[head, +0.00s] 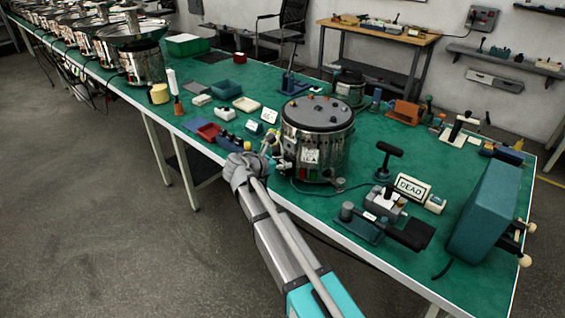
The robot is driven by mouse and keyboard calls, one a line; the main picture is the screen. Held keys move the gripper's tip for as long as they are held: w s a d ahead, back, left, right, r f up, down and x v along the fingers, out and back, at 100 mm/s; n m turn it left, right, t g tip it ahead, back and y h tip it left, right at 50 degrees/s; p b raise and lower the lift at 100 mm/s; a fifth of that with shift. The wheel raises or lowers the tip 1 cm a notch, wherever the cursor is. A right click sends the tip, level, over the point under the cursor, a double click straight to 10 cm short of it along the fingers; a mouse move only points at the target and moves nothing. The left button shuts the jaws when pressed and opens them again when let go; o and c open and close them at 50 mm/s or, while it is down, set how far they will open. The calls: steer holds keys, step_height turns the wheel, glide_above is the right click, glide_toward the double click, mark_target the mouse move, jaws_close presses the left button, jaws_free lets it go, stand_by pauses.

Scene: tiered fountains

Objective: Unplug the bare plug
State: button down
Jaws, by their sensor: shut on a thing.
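My gripper (268,152) is at the left side of a round metal drum (318,140) with a dark top, on the green bench. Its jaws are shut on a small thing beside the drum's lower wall. This appears to be the bare plug, but it is mostly hidden by the jaws and too small to make out clearly. I cannot tell whether it is still seated in a socket. A white label (310,156) is on the drum's front. A dark cable (318,190) lies at the drum's foot.
A "DEAD" sign (412,187), a clamp-like device (372,222) and a large teal box (486,212) stand to the right. More metal bowls (132,40) line the bench's far left. The floor at left is clear.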

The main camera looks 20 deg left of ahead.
steer(key=shift+s+a, duration=0.3)
steer(key=shift+s, duration=0.3)
stand_by(1.1)
steer(key=shift+s+a, duration=0.35)
steer(key=shift+s, duration=0.3)
steer(key=shift+s+a, duration=0.25)
steer(key=shift+s, duration=0.25)
